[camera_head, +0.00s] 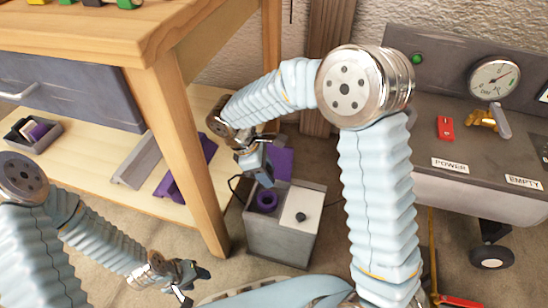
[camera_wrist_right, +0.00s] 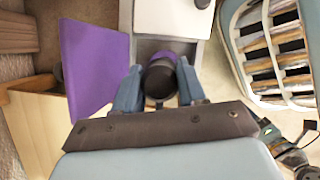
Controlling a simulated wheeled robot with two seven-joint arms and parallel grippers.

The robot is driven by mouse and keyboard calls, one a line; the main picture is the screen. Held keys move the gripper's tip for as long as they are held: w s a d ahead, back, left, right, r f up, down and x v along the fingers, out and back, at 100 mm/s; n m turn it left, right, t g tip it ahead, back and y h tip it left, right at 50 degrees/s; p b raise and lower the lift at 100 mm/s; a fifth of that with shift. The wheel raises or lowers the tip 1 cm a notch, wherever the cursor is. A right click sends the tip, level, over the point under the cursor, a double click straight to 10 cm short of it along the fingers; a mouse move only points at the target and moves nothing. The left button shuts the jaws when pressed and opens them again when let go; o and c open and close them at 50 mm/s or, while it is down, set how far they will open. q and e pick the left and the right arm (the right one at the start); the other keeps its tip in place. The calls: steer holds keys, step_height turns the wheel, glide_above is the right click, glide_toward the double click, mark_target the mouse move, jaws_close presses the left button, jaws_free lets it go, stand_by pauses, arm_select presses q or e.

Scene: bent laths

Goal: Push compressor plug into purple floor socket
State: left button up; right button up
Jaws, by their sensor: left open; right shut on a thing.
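The floor socket is a grey box (camera_head: 283,240) with a purple ring socket (camera_head: 267,199) in its top, a white panel beside the ring and a raised purple lid (camera_head: 281,160). My right gripper (camera_head: 262,178) is just above and behind the ring. In the right wrist view its blue fingers (camera_wrist_right: 160,88) are shut on the black compressor plug (camera_wrist_right: 160,78). The purple ring (camera_wrist_right: 176,62) shows partly behind the plug. The plug seems apart from the ring, but the gap is hard to judge. My left gripper (camera_head: 192,280) is open and empty, low at the left.
A wooden bench leg (camera_head: 182,160) stands close left of the box. The bench's lower shelf (camera_head: 80,160) holds a small bin (camera_head: 34,133) and grey and purple trays. The compressor panel (camera_head: 470,140) with gauge and red switch is at the right. Floor in front of the bench is partly clear.

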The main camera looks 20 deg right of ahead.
steer(key=shift+f+b, duration=2.25)
steer(key=shift+f, duration=0.35)
steer(key=shift+f+b, duration=0.4)
steer(key=shift+f, duration=0.4)
steer(key=shift+p, duration=0.3)
steer(key=shift+f+b, duration=0.45)
steer(key=shift+f, duration=0.65)
steer(key=o, duration=1.6)
